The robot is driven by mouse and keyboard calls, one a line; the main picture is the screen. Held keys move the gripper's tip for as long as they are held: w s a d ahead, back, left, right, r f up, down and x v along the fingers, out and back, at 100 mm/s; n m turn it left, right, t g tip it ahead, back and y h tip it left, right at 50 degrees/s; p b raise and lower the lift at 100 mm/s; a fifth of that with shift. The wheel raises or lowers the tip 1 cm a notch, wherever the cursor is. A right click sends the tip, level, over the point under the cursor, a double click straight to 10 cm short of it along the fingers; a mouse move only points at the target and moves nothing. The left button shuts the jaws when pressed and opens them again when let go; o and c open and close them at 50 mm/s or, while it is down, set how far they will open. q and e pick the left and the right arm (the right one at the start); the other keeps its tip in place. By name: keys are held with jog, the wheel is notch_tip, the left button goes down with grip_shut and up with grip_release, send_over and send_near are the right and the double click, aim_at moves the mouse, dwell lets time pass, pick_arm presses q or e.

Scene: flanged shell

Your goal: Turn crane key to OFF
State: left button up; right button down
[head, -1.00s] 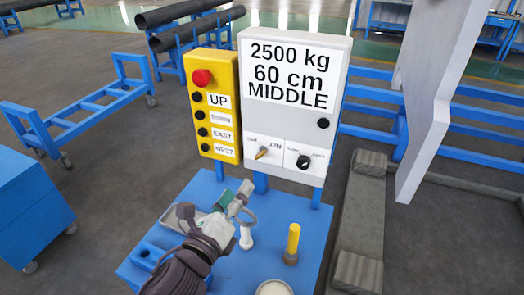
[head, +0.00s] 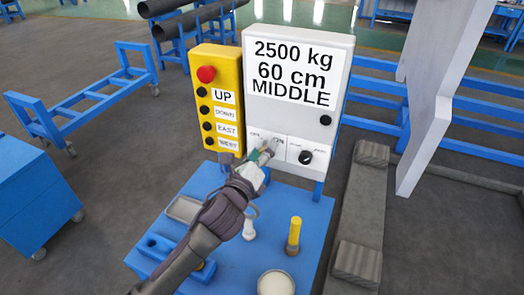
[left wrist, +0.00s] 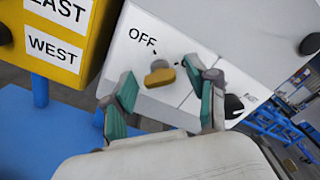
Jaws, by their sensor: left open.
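The crane key is a small yellow-and-grey knob (left wrist: 160,77) on the white control box (head: 297,100). In the left wrist view it sits just below and right of the OFF label (left wrist: 142,41), its yellow bar lying nearly level. My left gripper (head: 262,156) is at the lower left of the box front and hides the key in the head view. In the left wrist view its green-padded fingers (left wrist: 164,96) are spread apart, one either side of the key, with gaps between. My right gripper is not in view.
A yellow button panel (head: 216,105) with a red knob stands just left of the box. A second, black knob (head: 305,157) is to the right. The blue table (head: 245,270) below holds a yellow-topped peg (head: 293,236), a white peg (head: 249,229) and a round dish (head: 275,284).

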pick_arm(q)
jog(key=shift+c, duration=1.3)
grip_shut()
